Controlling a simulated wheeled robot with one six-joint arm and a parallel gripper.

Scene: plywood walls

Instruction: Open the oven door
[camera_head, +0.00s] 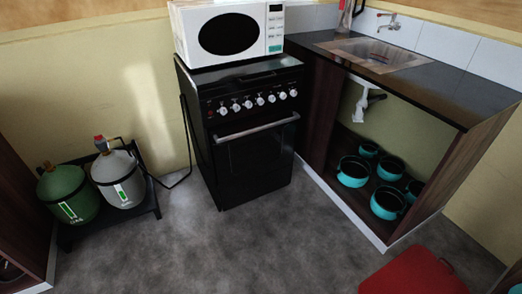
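A black stove with an oven (245,132) stands against the back wall, left of the sink counter. Its oven door (256,162) is closed, with a silver bar handle (257,128) across its top. A row of several knobs (259,100) runs above the handle. My gripper is not in view.
A white microwave (229,33) sits on the stove. Gas bottles, one green (67,194) and one grey (119,178), stand on a black rack at left. A sink cabinet (412,150) holds several teal pots. A red object (413,272) is at front right. Floor before the oven is clear.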

